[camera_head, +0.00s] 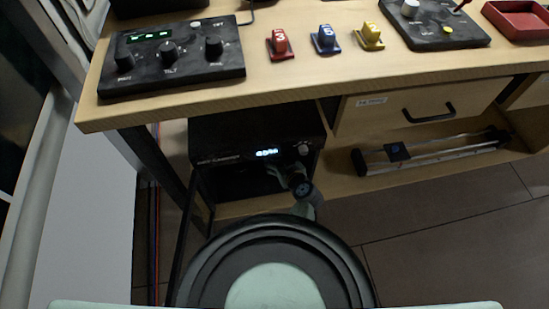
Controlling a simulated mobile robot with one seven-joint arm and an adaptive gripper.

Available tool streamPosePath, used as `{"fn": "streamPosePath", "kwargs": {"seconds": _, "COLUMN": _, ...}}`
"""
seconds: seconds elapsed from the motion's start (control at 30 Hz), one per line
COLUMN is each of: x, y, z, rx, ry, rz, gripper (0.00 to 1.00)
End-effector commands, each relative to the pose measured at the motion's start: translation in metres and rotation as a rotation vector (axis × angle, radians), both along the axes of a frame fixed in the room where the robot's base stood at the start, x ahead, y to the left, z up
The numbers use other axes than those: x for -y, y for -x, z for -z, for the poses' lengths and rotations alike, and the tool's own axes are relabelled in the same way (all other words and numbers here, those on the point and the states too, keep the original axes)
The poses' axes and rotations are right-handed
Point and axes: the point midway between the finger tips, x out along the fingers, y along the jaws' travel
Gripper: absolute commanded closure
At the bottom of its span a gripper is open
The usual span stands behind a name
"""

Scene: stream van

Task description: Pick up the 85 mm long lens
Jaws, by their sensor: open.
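I cannot make out the 85 mm long lens; the inside of the black cabinet (225,135) under the desk is too dark. The cabinet has a lit display and a round knob on its upper front, with a dark opening below. My arm reaches from the bottom of the picture to this opening. My gripper (277,174) is at the opening, just below the display, and is open. Its fingertips are small and dim, and I cannot tell whether anything lies between them.
The wooden desk (300,82) overhangs the cabinet. A closed drawer (420,107) is to its right, above a shelf with a black rail device (430,153). Control panels (172,57), coloured numbered blocks and a red tray (520,18) stand on the desk. The floor at lower right is clear.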

Motion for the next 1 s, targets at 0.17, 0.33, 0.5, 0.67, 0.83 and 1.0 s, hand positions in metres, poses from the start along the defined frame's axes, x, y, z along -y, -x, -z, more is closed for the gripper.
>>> {"fn": "streamPosePath", "kwargs": {"seconds": 0.17, "x": -0.004, "y": -0.011, "z": 0.007, "rx": 0.000, "ry": 0.000, "rz": 0.000, "gripper": 0.28}}
{"fn": "streamPosePath", "kwargs": {"seconds": 0.33, "x": -0.009, "y": -0.032, "z": 0.021, "rx": 0.001, "ry": 0.001, "rz": 0.000, "gripper": 0.28}}
{"fn": "streamPosePath", "kwargs": {"seconds": 0.5, "x": -0.016, "y": -0.047, "z": 0.031, "rx": 0.000, "ry": 0.001, "rz": 0.000, "gripper": 0.28}}
{"fn": "streamPosePath", "kwargs": {"seconds": 0.67, "x": -0.017, "y": -0.049, "z": 0.031, "rx": -0.001, "ry": 0.000, "rz": 0.000, "gripper": 0.28}}
{"fn": "streamPosePath", "kwargs": {"seconds": 0.83, "x": -0.017, "y": -0.049, "z": 0.031, "rx": -0.001, "ry": 0.001, "rz": 0.001, "gripper": 0.31}}
{"fn": "streamPosePath", "kwargs": {"seconds": 1.0, "x": -0.017, "y": -0.049, "z": 0.031, "rx": 0.000, "ry": 0.000, "rz": 0.001, "gripper": 0.42}}
